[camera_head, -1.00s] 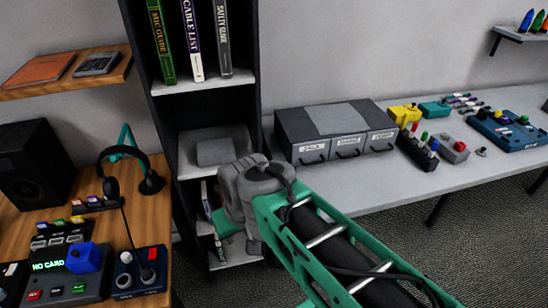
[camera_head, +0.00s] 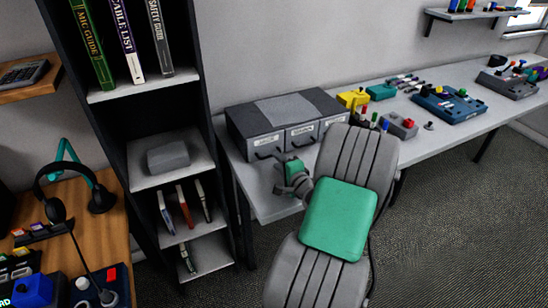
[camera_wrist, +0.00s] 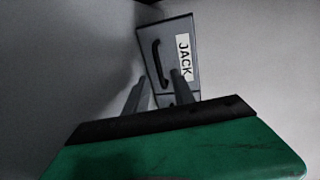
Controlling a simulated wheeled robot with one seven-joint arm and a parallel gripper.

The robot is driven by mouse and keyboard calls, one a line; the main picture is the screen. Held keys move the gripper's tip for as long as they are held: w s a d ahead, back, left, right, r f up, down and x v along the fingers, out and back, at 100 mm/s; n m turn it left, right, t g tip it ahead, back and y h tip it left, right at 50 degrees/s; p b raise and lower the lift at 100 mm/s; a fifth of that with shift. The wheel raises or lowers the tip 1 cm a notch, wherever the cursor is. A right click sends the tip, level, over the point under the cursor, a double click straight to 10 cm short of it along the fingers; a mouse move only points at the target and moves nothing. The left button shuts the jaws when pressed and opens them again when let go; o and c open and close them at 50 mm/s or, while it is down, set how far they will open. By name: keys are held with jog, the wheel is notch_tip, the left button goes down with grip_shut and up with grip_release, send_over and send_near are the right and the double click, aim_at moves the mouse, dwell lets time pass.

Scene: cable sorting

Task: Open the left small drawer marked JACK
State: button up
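The grey drawer unit (camera_head: 308,108) stands on the table, with three small drawers in a row along its front. In the wrist view the left drawer (camera_wrist: 165,75), marked JACK, shows a black bar handle (camera_wrist: 160,57) beside its white label. This drawer also shows in the head view (camera_head: 262,145) and looks closed. My gripper (camera_wrist: 158,88) is open, its two fingers apart with nothing seen between them. It points at the drawer from the front, short of the handle. In the head view my gripper (camera_head: 291,175) is just in front of the unit, low and to the right of the JACK handle.
A dark shelf with books (camera_head: 205,200) stands close left of the table (camera_head: 255,200). A yellow box (camera_head: 352,99) and several small devices lie right of the drawer unit. A wooden desk with headphones (camera_head: 100,198) is at far left.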

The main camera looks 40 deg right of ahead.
jog(key=x, duration=0.4)
grip_shut()
dwell(1.4)
